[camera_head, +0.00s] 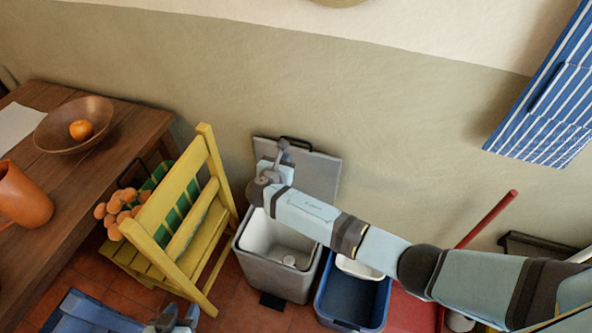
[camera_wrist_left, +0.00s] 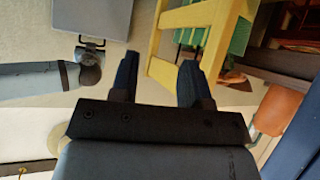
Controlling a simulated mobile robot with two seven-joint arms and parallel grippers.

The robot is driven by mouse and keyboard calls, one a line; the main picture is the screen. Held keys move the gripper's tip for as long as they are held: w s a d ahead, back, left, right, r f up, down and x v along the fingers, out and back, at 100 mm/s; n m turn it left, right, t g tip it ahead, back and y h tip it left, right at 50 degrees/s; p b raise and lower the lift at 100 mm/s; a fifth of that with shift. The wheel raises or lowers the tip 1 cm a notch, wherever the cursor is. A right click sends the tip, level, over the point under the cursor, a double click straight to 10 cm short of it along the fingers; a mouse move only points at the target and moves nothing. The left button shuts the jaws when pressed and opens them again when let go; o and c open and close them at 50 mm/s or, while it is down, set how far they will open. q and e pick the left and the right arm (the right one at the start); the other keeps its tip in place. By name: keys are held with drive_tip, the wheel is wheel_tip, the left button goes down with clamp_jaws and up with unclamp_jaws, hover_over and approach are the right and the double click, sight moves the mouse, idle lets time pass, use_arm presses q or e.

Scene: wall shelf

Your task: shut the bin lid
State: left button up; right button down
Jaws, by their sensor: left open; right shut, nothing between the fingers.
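The grey bin (camera_head: 270,270) stands on the floor against the wall, with a white inner bucket and a small pale item inside. Its grey lid (camera_head: 318,175) stands raised at the back, leaning toward the wall, with a black handle (camera_head: 297,142) at its top edge. My right gripper (camera_head: 283,147) is shut and empty near the lid's upper left, close to the handle; I cannot tell whether it touches. My right arm crosses over the bin. My left gripper (camera_head: 175,319) is low at the bottom edge, and its open, empty fingers show in the left wrist view (camera_wrist_left: 158,82).
A yellow chair (camera_head: 187,220) stands left of the bin. A wooden table (camera_head: 70,170) holds a bowl (camera_head: 75,125) with an orange and a terracotta jug (camera_head: 22,197). A blue bin (camera_head: 350,303) stands to the right. A red pole (camera_head: 487,218) leans farther right.

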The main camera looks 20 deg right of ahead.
use_arm(q)
wheel_tip(320, 180, up, 6)
drive_tip(key=p, duration=0.6)
drive_tip(key=shift+s+a+m+p, duration=0.25)
drive_tip(key=shift+s+m+p, duration=0.1)
drive_tip(key=shift+s+m, duration=0.05)
drive_tip(key=shift+w+r, duration=0.1)
drive_tip(key=shift+r, duration=0.2)
drive_tip(key=shift+f, duration=0.15)
idle(0.8)
idle(0.5)
